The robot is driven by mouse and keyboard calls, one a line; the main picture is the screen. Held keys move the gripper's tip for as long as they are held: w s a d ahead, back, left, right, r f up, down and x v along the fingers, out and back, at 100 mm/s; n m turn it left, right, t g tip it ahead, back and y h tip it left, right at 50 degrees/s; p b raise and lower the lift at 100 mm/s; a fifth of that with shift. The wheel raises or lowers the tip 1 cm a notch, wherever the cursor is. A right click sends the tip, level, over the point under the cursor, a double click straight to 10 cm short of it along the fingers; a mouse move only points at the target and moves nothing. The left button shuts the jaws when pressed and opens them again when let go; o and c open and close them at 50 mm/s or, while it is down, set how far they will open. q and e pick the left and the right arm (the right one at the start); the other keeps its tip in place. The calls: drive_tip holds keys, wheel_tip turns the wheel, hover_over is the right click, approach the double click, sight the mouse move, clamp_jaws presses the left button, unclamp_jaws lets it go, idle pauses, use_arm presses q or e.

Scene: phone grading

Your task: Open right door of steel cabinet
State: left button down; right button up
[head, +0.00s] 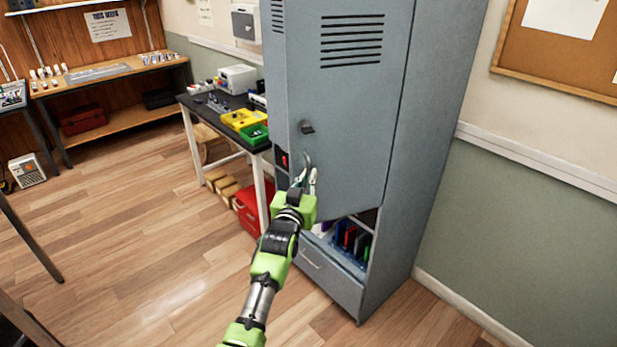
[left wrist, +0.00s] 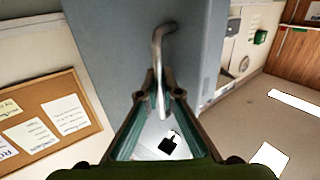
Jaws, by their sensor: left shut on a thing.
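The steel cabinet (head: 425,150) is tall and blue-grey and stands against the wall in the head view. Its right door (head: 350,110) has vent slots and a dark latch. The door's lower edge slants differently from the drawer front below, so it looks partly swung out. A curved metal handle (left wrist: 160,50) stands out from the door in the left wrist view. My left gripper (head: 306,182) is low at the door's left side. Its fingers (left wrist: 156,98) are shut on the handle. My right gripper is in neither view.
Below the door are a shelf with coloured folders (head: 352,240) and a drawer (head: 328,272). A black-topped table (head: 225,118) with yellow and green bins stands close left of the cabinet. A red box (head: 250,208) is under it. The wooden floor (head: 160,250) at left is clear.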

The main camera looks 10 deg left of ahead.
use_arm(q)
drive_tip(key=shift+a, duration=0.1)
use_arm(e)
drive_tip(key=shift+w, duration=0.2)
use_arm(q)
drive_tip(key=c, duration=2.5)
unclamp_jaws()
drive_tip(key=shift+c, duration=0.2)
drive_tip(key=shift+s, duration=0.1)
drive_tip(key=s, duration=1.2)
drive_tip(key=shift+a, duration=0.15)
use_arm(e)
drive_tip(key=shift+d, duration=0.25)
